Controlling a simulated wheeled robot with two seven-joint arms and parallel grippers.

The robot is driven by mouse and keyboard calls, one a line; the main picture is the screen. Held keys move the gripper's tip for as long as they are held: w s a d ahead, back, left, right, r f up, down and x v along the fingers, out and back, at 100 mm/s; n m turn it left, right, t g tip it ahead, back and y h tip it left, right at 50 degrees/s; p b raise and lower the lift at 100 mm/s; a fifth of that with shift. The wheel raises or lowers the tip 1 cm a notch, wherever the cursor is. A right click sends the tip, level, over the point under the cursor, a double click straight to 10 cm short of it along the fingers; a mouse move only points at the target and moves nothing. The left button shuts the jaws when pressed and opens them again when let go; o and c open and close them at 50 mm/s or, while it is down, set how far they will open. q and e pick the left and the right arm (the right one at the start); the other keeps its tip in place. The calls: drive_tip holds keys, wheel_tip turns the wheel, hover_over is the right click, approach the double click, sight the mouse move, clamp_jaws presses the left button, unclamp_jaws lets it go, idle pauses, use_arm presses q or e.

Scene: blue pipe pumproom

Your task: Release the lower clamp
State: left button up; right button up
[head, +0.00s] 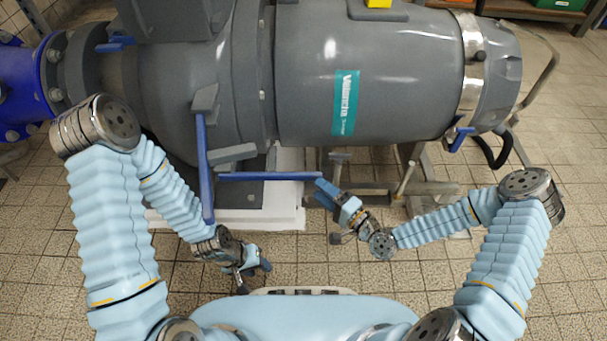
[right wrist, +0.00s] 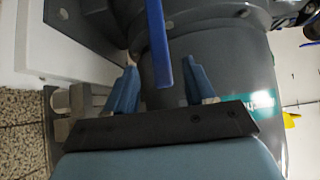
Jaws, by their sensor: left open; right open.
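The grey pump housing (head: 375,75) carries several blue lever handles. One long blue lever (head: 270,176) lies level under the housing, likely the lower clamp's. Another blue lever (head: 205,170) stands near its left end. My right gripper (head: 326,193) is open at the right end of the level lever. In the right wrist view a blue lever (right wrist: 158,45) reaches in between the two open fingers (right wrist: 161,88), with gaps visible on both sides. My left gripper (head: 256,276) is open and empty, low over the floor, away from the levers.
A white plinth (head: 235,218) stands below the housing. A metal frame (head: 430,188) stands right of my right gripper. More blue handles sit at upper left (head: 115,45) and at the right band (head: 461,139). Tiled floor is clear in front.

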sight(306, 179)
drive_tip(key=x, duration=0.8)
drive_tip(key=shift+s, duration=0.1)
clamp_jaws()
